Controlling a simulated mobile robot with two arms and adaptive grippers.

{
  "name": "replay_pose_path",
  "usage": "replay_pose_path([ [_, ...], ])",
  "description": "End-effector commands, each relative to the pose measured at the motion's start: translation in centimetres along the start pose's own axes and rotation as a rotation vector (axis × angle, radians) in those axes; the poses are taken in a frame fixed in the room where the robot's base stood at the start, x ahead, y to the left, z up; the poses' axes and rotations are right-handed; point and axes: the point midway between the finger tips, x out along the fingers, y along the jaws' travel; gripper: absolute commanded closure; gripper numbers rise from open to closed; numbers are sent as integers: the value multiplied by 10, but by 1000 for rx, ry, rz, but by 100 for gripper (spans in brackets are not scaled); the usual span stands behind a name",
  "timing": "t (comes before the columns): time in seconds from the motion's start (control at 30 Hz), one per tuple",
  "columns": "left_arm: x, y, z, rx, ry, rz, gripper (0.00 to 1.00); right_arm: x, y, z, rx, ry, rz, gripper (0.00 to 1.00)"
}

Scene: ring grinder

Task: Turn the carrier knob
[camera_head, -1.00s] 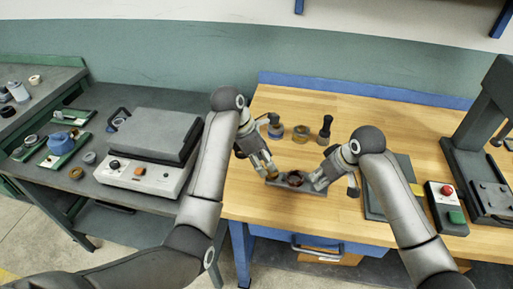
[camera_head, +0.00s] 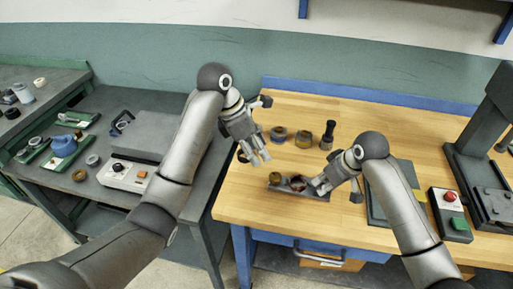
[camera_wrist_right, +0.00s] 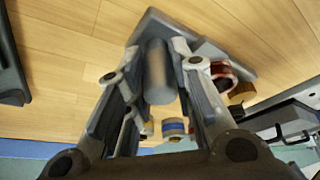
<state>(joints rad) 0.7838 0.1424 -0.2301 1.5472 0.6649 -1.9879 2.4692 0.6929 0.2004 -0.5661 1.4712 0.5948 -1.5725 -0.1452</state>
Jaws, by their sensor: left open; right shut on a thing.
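The carrier, a grey narrow base (camera_head: 312,194), lies near the front edge of the wooden bench. A brass knob (camera_head: 275,178) is at its left end and a dark red ring (camera_head: 297,183) sits in its middle. In the right wrist view the red ring (camera_wrist_right: 222,75) and the brass knob (camera_wrist_right: 240,93) show right of the fingers. My right gripper (camera_head: 317,186) is shut on a grey cylinder (camera_wrist_right: 157,72) at the carrier's right end. My left gripper (camera_head: 260,158) is open and empty, above and behind the knob, apart from it.
Behind the carrier stand several small items, including a brass-coloured pot (camera_head: 303,139) and a dark, slim-necked piece (camera_head: 327,134). A control box (camera_head: 450,211) with red and green buttons and a dark press (camera_head: 480,160) are at the right. A grey side table with a white-based device (camera_head: 128,174) is left.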

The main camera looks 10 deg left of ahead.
Motion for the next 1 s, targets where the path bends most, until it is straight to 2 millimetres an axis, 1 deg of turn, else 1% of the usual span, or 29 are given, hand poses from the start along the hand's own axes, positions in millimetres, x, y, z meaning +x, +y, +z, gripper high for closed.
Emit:
replay_pose_path([
  [0.03,0,0,0,1,1,0,50,0,0,-1,-1,2,-1,100],
  [0.07,0,0,2,5,3,-1,46,0,0,-1,-1,2,-1,100],
  [0.1,0,0,4,13,8,-3,45,0,0,-1,-1,2,-1,100],
  [0.17,2,-1,9,33,24,-11,45,0,0,-1,-1,2,-1,100],
  [0.27,6,-4,23,92,73,-28,45,0,0,-1,-1,2,-1,100],
  [0.4,11,-6,43,188,178,-50,45,0,0,-1,-1,2,-1,100],
  [0.53,13,-5,52,254,277,-60,45,0,0,-1,0,2,0,100],
  [0.7,12,-2,55,300,364,-62,45,0,0,0,0,2,0,100],
  [0.83,15,0,54,309,389,-63,45,0,0,0,0,2,0,100],
  [0.97,30,-1,48,311,391,-66,45,0,0,0,0,2,0,100],
  [1.0,37,-2,46,310,390,-68,45,0,0,0,0,1,0,100],
])
